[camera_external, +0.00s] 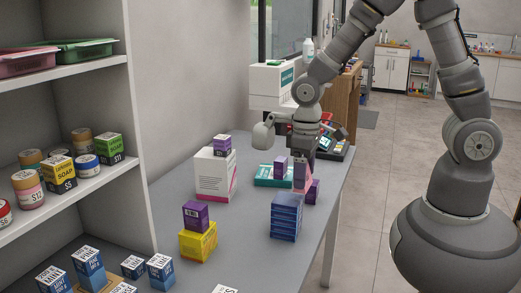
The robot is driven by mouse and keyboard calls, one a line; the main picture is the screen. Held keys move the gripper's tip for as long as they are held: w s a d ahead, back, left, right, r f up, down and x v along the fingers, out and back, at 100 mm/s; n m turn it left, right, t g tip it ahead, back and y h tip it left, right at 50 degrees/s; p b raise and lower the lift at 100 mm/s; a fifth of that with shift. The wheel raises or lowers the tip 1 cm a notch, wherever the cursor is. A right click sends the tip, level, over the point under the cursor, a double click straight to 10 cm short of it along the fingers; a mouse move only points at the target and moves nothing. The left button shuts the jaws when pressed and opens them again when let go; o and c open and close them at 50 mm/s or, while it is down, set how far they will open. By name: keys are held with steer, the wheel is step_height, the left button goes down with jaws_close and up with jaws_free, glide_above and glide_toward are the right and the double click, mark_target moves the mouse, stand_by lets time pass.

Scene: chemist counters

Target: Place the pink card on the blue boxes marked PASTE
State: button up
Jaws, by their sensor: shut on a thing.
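My gripper (301,158) points down over the far right part of the grey counter (245,250). It is shut on the pink card (300,180), which hangs upright below the fingers, partly hidden. A stack of dark blue boxes (285,222) stands on the counter nearer the camera, just below and left of the card in the picture. The lettering on these boxes is too small to read. Their top looks bare, and the card is apart from it.
Purple boxes (313,193) and a teal box (268,176) are close to my gripper. A white box (213,175) with a purple box on top stands left, and a yellow box (198,242) with a purple box nearer. A shelf (140,130) borders the left side.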

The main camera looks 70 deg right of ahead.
steer(key=w, duration=0.4)
steer(key=shift+a+f, duration=0.15)
steer(key=shift+f, duration=0.1)
step_height(320, 180, down, 4)
steer(key=shift+r+b, duration=0.2)
steer(key=shift+b, duration=0.95)
steer(key=shift+r, duration=0.15)
steer(key=o, duration=0.6)
steer(key=shift+f, duration=0.2)
steer(key=o, duration=0.4)
steer(key=shift+r, duration=0.1)
